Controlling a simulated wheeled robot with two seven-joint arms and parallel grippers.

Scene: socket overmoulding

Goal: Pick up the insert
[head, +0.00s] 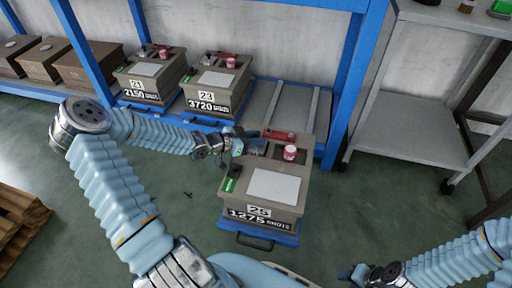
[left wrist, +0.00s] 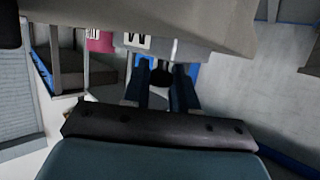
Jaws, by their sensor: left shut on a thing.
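A grey-brown box marked 25 and 1275 (head: 290,212) stands on a blue base near the middle of the head view. My left gripper (head: 236,145) is at the box's far left corner, above its top edge. In the left wrist view its two dark blue fingers (left wrist: 161,88) are closed around a small dark part (left wrist: 161,76). I cannot tell whether this part is the insert or belongs to the box. The beige box body hangs across the top of that view. My right gripper (head: 350,274) shows only in part at the bottom edge, and its jaws are unclear.
Boxes marked 24 (head: 146,80) and 23 (head: 213,88) stand on the blue rack's low shelf. Brown boxes (head: 84,66) are further left. A grey wheeled shelf (head: 410,130) is at right. Wooden pallets (head: 18,228) lie at left. Green floor around the box is mostly clear.

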